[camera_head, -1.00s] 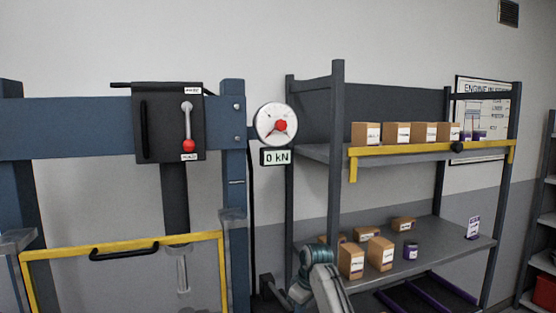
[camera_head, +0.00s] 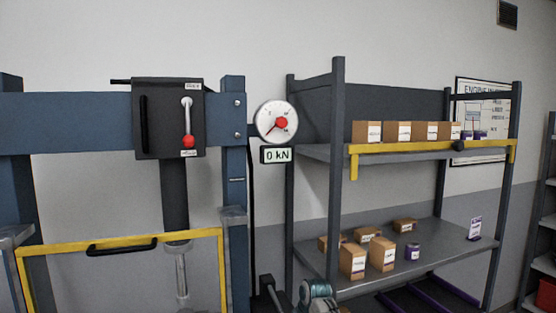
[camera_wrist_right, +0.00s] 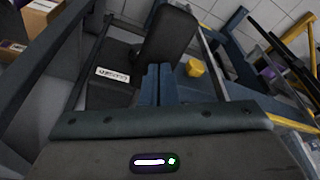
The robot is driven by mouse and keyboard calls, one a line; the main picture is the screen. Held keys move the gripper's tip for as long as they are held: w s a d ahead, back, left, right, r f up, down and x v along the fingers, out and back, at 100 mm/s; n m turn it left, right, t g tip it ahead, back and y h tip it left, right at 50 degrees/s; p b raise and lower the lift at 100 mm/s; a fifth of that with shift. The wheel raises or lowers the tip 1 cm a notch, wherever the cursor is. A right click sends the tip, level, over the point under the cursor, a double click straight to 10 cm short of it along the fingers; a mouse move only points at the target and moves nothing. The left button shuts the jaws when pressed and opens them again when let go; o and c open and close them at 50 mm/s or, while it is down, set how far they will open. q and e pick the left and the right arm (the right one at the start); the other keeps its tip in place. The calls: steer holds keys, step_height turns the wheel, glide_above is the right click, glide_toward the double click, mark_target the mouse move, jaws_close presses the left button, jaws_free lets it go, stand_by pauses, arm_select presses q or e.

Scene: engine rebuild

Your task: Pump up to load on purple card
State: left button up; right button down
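The purple-marked card (camera_head: 474,228) stands on the right end of the middle shelf; its print is too small to read. The round gauge (camera_head: 276,122) has a red centre, and the display (camera_head: 276,155) below it reads 0 kN. A dark lever (camera_head: 268,288) stands low beside the press frame, its lower part out of frame. My right arm shows at the bottom of the head view, right of this lever. In the right wrist view my right gripper's fingers (camera_wrist_right: 161,84) are close together, before a thick black bar (camera_wrist_right: 168,35); contact is unclear. My left gripper is out of view.
The blue press frame (camera_head: 234,180) stands left, with a red-knobbed lever (camera_head: 188,141) on its black box and a yellow guard (camera_head: 120,241) below. The shelf rack (camera_head: 336,190) at right holds several cardboard boxes (camera_head: 352,261) and a purple jar (camera_head: 412,251).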

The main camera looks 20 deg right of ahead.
steer(key=shift+f, duration=0.65)
steer(key=p+v, duration=0.1)
steer(key=v, duration=0.1)
steer(key=p+v, duration=0.1)
steer(key=v, duration=0.1)
steer(key=w+p+v, duration=0.1)
steer(key=p+v, duration=0.1)
steer(key=shift+a+r, duration=0.15)
steer(key=shift+a, duration=0.2)
step_height(320, 180, up, 10)
steer(key=shift+r, duration=0.25)
steer(key=shift+f, duration=0.15)
steer(key=shift+f, duration=0.85)
